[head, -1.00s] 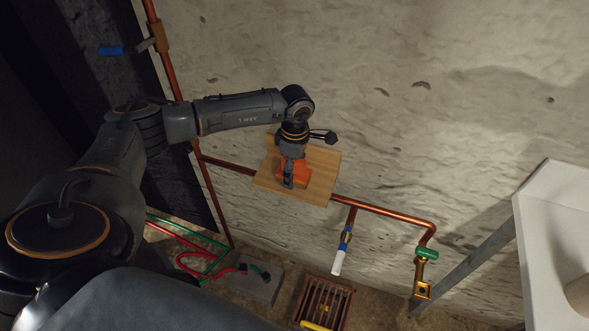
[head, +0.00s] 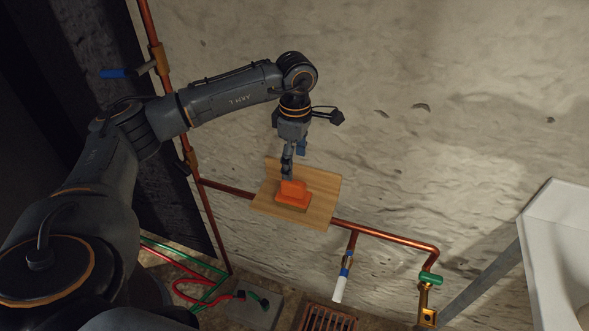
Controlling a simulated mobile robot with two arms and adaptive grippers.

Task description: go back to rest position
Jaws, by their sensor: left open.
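My left gripper (head: 287,170) points down just above an orange block-like object (head: 293,194). It is open, and its fingertips overlap the top edge of that object in the picture. I cannot tell whether they touch. The orange object sits on a small wooden shelf (head: 318,216) against the wall. My left arm reaches in from the left and bends down at the wrist. My right gripper is not in view.
Copper pipes (head: 385,234) run along the wall beside the shelf, with a green-handled valve (head: 430,278) at right. A blue-handled valve (head: 117,73) is at upper left. A white basin (head: 560,225) stands at right. Red and green hoses (head: 190,285) and a floor grate (head: 328,318) lie below.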

